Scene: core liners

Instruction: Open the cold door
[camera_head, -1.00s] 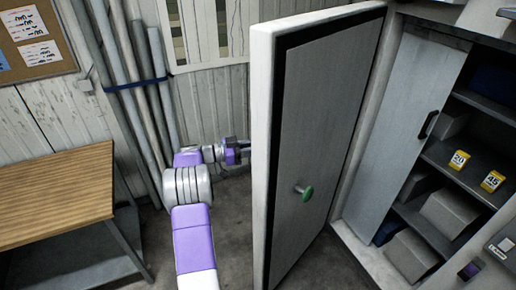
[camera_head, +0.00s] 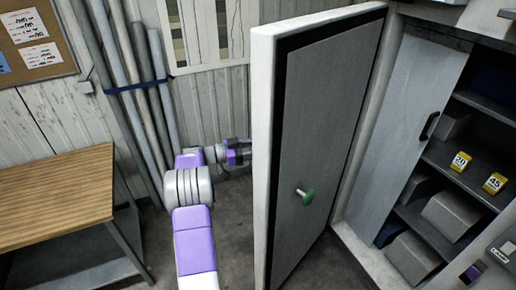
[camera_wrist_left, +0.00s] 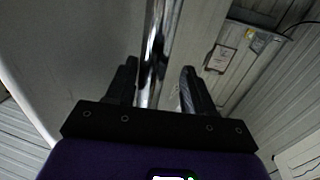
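The cold door (camera_head: 325,150) stands swung wide open in the head view, with a thick white edge, a dark seal and a grey inner face bearing a green-tipped knob (camera_head: 307,196). My left gripper (camera_head: 249,152) reaches behind the door's free edge, and its fingertips are hidden there in the head view. In the left wrist view, a shiny upright metal bar, the door handle (camera_wrist_left: 153,60), stands between the two fingers of my left gripper (camera_wrist_left: 160,92). The fingers are apart, with a gap showing on the bar's right side. My right gripper is not in view.
The open doorway on the right shows a grey inner panel (camera_head: 400,125) with a black handle and shelves (camera_head: 462,180) with boxes and two yellow number tags. A wooden table (camera_head: 55,195) stands at the left. Pipes (camera_head: 135,90) run up the wall behind my left arm.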

